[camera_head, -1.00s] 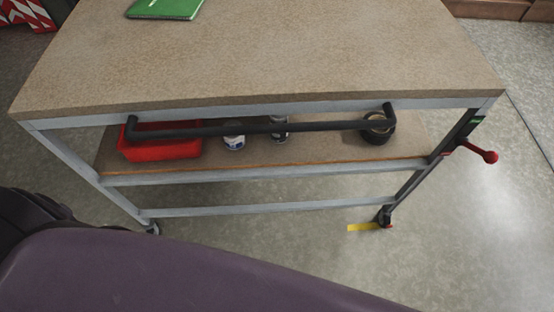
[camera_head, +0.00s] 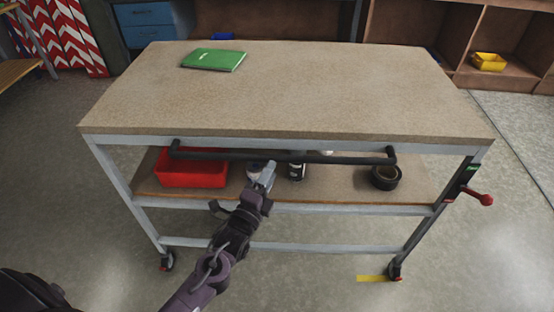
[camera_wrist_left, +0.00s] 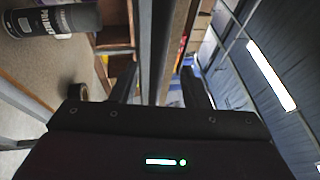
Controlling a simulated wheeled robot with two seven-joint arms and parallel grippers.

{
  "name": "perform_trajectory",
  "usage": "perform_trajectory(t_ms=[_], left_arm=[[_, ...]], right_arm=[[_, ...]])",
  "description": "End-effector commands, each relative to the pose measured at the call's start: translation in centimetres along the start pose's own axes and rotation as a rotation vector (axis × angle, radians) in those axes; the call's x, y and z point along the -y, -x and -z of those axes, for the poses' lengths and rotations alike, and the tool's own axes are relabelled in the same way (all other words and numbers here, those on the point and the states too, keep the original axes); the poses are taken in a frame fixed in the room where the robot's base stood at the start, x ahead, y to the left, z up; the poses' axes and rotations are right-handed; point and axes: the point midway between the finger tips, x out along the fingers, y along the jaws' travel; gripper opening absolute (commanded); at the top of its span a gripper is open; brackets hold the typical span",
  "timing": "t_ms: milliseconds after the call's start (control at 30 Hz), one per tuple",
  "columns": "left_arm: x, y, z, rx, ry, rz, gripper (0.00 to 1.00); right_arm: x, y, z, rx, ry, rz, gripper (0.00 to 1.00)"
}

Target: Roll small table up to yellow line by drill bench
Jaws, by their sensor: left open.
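The small table (camera_head: 290,85) has a speckled brown top, a grey metal frame and castors. A black handle bar (camera_head: 340,159) runs along its near side. My left gripper (camera_head: 268,174) is at the middle of that side, just below the bar as seen from the head. In the left wrist view its two fingers (camera_wrist_left: 160,88) are apart, with long table parts seen between them; I cannot tell whether the bar is between them. A short piece of yellow line (camera_head: 371,278) shows on the floor beside the near right castor (camera_head: 395,271). My right gripper is out of view.
A green book (camera_head: 214,59) lies on top. The lower shelf holds a red bin (camera_head: 192,172), cans (camera_head: 297,171) and a black tape roll (camera_head: 385,177). Shelving (camera_head: 420,25) stands behind; floor at right is clear.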

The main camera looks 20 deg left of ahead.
Motion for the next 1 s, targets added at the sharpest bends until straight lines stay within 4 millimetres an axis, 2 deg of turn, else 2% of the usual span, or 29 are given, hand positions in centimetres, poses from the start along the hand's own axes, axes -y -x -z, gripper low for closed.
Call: perform_trajectory(t_ms=[200,500,867,1000], left_arm=[[0.3,-3.1,-0.1,0.002,-0.002,0.004,0.41],[0.1,-7.0,0.0,0.001,0.000,0.000,0.41],[0.0,-7.6,0.0,0.001,0.000,-0.001,0.41],[0.0,-7.6,0.0,0.000,0.000,-0.001,0.23]], right_arm=[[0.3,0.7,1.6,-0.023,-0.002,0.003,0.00],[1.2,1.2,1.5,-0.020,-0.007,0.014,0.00],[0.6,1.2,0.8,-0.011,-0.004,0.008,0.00],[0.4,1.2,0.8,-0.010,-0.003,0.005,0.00]])
